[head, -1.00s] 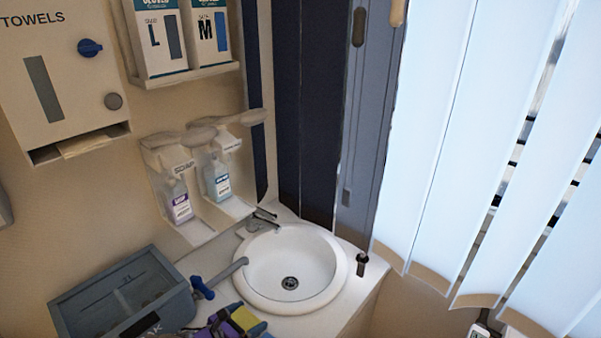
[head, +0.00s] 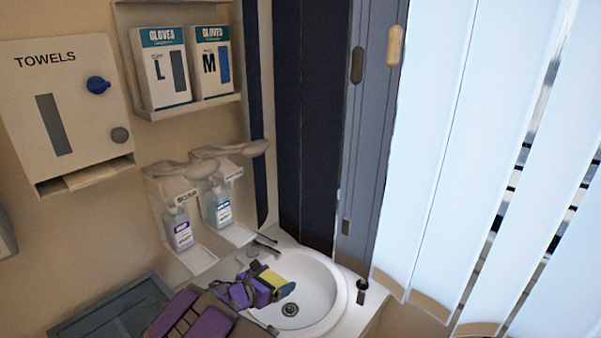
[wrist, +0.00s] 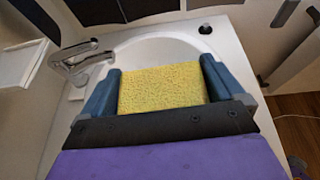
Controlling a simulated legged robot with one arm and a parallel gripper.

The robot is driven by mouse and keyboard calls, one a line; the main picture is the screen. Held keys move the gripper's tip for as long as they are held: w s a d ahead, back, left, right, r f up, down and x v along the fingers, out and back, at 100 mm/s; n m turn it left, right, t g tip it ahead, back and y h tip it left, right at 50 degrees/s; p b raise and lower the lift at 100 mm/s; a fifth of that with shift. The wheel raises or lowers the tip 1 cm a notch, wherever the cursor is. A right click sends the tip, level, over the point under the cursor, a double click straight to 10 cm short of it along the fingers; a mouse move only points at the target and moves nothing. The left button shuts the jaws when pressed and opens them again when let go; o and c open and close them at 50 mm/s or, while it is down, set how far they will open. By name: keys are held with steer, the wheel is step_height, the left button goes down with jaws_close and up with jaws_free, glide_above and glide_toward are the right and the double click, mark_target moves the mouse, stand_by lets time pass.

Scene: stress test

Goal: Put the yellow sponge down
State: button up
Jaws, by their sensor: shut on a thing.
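The yellow sponge (head: 272,280) is held in my gripper (head: 281,287) over the left part of the round white sink (head: 325,270). In the wrist view the sponge (wrist: 160,88) sits between the two blue fingers of my gripper (wrist: 161,85), which touch its left and right sides. The sink bowl (wrist: 150,47) shows beyond and around the sponge. I cannot tell how high the sponge is above the basin. The drain (head: 290,309) is visible to the right of and below my gripper in the head view.
A metal tap (head: 262,245) stands at the sink's back left. A small dark item (head: 362,291) stands on the counter right of the sink. A grey-blue tray (head: 110,315) is at lower left. Two soap dispensers (head: 180,228) hang on the wall. Blinds (head: 480,150) hang at right.

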steer(key=w+d+r+n+t+y+b, duration=0.1)
steer(key=w+d+r, duration=0.1)
steer(key=d+r, duration=0.6)
steer(key=w+d+r+n+y+b, duration=0.1)
steer(key=w+d+r, duration=0.3)
steer(key=d, duration=0.6)
steer(key=s+d+r+n+t+y, duration=0.1)
steer(key=s+d+r+n+y, duration=0.1)
steer(key=s, duration=0.4)
steer(key=shift+s+d+r+b, duration=0.15)
steer(key=shift+s+d+b, duration=0.15)
steer(key=shift+d, duration=0.5)
steer(key=shift+w, duration=0.1)
